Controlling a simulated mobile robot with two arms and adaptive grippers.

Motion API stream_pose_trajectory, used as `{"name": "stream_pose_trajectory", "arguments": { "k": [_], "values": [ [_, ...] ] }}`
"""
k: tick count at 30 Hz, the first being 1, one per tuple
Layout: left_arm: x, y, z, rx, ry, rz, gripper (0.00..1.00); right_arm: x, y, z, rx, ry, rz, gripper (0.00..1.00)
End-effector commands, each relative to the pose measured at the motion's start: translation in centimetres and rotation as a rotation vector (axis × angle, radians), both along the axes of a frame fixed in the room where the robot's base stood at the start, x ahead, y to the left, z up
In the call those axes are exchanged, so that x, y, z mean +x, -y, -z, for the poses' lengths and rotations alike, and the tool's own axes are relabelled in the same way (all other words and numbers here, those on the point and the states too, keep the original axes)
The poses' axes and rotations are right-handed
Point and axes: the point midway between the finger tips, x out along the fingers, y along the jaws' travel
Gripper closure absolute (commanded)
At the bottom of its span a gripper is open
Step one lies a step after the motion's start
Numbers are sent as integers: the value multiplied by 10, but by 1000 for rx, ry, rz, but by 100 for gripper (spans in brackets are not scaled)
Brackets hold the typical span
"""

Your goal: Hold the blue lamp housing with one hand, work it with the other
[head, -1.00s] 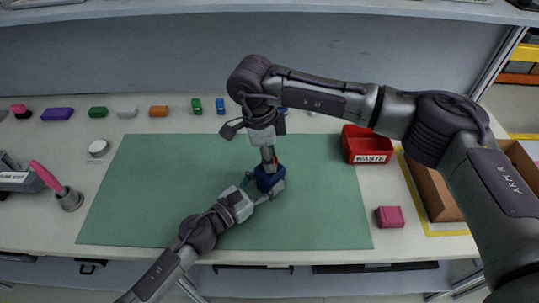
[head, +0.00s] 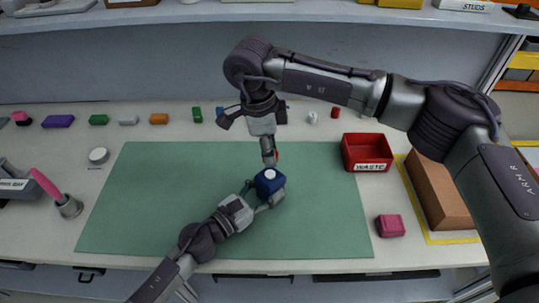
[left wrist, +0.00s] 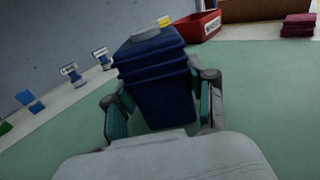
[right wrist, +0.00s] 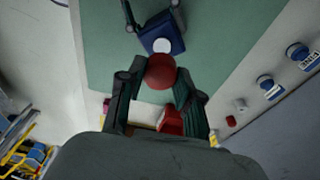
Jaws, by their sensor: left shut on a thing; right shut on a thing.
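The blue lamp housing (head: 269,186) is a dark blue block with a pale round spot on its top, above the green mat. My left gripper (head: 262,196) is shut on it from the lower left. In the left wrist view the stepped housing (left wrist: 158,75) sits between the two fingers. My right gripper (head: 270,160) is shut on a small round red part (right wrist: 160,72), just above and behind the housing. In the right wrist view the red part is between the fingertips and the housing (right wrist: 160,35) lies beyond it, seemingly apart.
A red waste bin (head: 367,138) stands right of the mat (head: 150,200), beside a cardboard box (head: 440,190). A pink block (head: 390,226) lies in front. Several small coloured parts line the back. A pink-handled tool (head: 48,187) stands at left. The left mat is clear.

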Motion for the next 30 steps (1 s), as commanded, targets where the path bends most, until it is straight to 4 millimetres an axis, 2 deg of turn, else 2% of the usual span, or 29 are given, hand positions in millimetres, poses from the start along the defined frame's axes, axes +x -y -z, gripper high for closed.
{"name": "stream_pose_trajectory", "arguments": {
  "k": [4,12,13,18,30],
  "values": [
    [0,0,1,1,-1,0,100,0,0,-9,1,1,0,97],
    [0,0,1,1,-1,0,100,0,0,-11,1,0,-1,97],
    [0,0,1,1,-1,0,43,0,0,-11,1,0,-1,97],
    [0,0,0,1,-1,0,15,0,0,-11,1,0,-1,97],
    [-4,-4,1,1,-2,0,15,0,0,-11,1,0,-1,97]
  ]
}}
